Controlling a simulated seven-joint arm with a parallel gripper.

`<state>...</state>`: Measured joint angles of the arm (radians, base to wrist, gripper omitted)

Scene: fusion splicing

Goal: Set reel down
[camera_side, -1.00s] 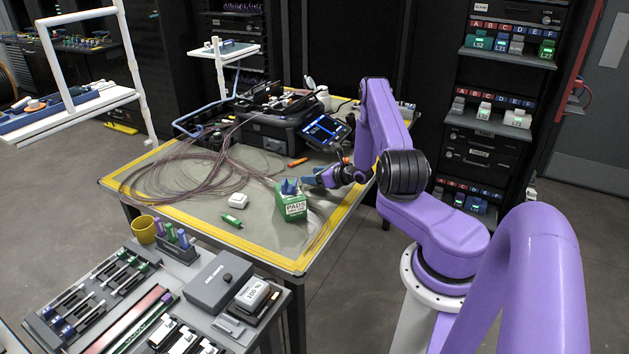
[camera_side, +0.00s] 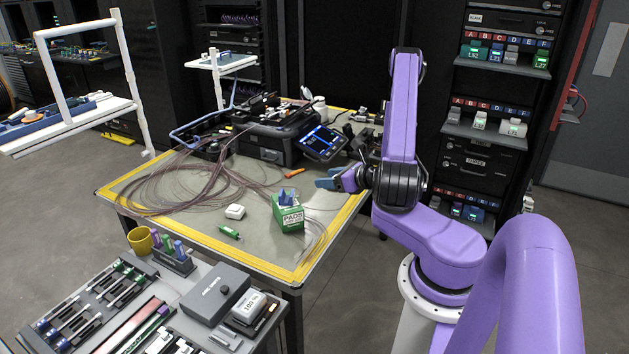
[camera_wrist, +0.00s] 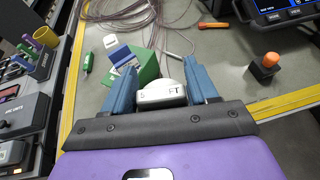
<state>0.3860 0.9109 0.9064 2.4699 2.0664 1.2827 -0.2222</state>
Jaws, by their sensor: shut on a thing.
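The reel (camera_wrist: 162,94) is a small white piece with dark lettering, seen in the wrist view. It sits between the two blue fingers of my gripper (camera_wrist: 160,78), which is shut on it. In the side view my gripper (camera_side: 330,182) is over the right part of the work table (camera_side: 265,232), right of the green pads box. The reel cannot be made out there.
The green pads box (camera_side: 288,216), with blue pieces on top, stands left of my gripper. A white block (camera_side: 235,212) and a green tool (camera_side: 229,232) lie farther left. Loose fibre coils cover the table's left. The splicer screen (camera_side: 323,142) stands behind.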

